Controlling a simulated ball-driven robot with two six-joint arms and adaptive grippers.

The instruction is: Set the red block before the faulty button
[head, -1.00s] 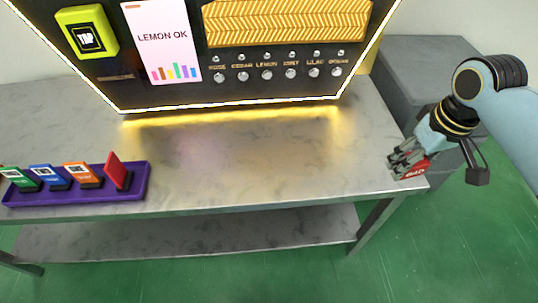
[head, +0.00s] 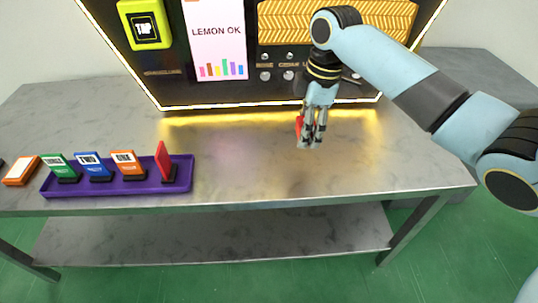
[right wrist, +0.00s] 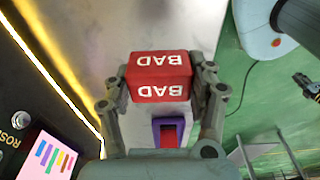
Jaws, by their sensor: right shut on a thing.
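My right gripper (head: 310,142) is shut on the red block (right wrist: 160,77), which reads BAD on two faces in the right wrist view. In the head view only a red sliver of the block (head: 299,124) shows beside the fingers. It is over the table (head: 240,165), in front of the machine's right half; whether it touches the top I cannot tell. The machine's button row (head: 265,76) shows the rose and cedar labels; my right arm hides most of the others. The screen (head: 217,40) reads LEMON OK. My left gripper is not in view.
A purple tray (head: 125,189) at the left holds green, blue and orange cards and a red one (head: 162,160). An orange-edged white piece (head: 21,171) lies left of it. A yellow TAP pad (head: 144,25) is on the machine. The table's middle is clear.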

